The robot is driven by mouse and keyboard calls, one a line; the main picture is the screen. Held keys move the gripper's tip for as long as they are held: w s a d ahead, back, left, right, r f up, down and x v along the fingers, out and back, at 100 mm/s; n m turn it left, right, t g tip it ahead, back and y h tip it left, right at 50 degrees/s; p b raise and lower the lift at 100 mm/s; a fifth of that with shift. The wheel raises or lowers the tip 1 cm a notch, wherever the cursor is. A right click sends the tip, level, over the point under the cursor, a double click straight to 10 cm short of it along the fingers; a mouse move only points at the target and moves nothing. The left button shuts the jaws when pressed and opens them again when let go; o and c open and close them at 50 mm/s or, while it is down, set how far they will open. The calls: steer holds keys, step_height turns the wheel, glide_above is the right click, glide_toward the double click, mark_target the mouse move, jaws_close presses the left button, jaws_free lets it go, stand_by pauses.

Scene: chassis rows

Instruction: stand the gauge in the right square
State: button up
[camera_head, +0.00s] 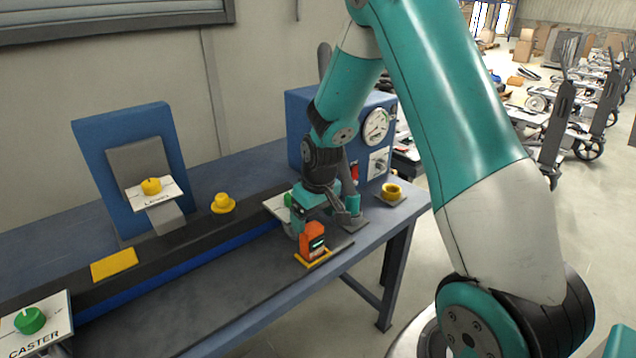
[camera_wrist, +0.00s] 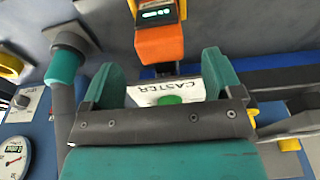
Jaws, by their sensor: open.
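The orange gauge (camera_head: 313,238) with a dark screen and green readout stands upright near the front of the bench's right part. Yellow edging (camera_head: 316,260) shows at its foot; I cannot tell if that is a marked square or part of the gauge. The gauge also shows at the top of the wrist view (camera_wrist: 158,40), just beyond the fingertips. My gripper (camera_head: 304,216) is open and empty, close behind the gauge in the head view. In the wrist view its teal fingers (camera_wrist: 162,82) are apart with no gauge between them.
A flat yellow square (camera_head: 114,264) lies on the dark rail at left. A CASTER plate with a green knob (camera_wrist: 170,99) lies beyond the fingers. A blue box with a dial (camera_head: 376,125), a yellow ring (camera_head: 391,192) and a yellow knob (camera_head: 222,203) are nearby. The front bench strip is clear left of the gauge.

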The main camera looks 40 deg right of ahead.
step_height(320, 180, up, 12)
steer(key=s, duration=0.2)
steer(key=shift+r, duration=0.25)
steer(key=s+a+r+n+g+y, duration=0.1)
steer(key=s+a+r+n+y, duration=0.1)
steer(key=s+a, duration=0.9)
steer(key=s+a+r+n+y, duration=0.2)
steer(key=s+a+r+n, duration=0.2)
steer(key=s+a, duration=0.6)
steer(key=shift+s+a+n+g, duration=0.3)
steer(key=shift+s+a+g, duration=0.1)
steer(key=shift+a, duration=0.3)
steer(key=shift+d, duration=0.1)
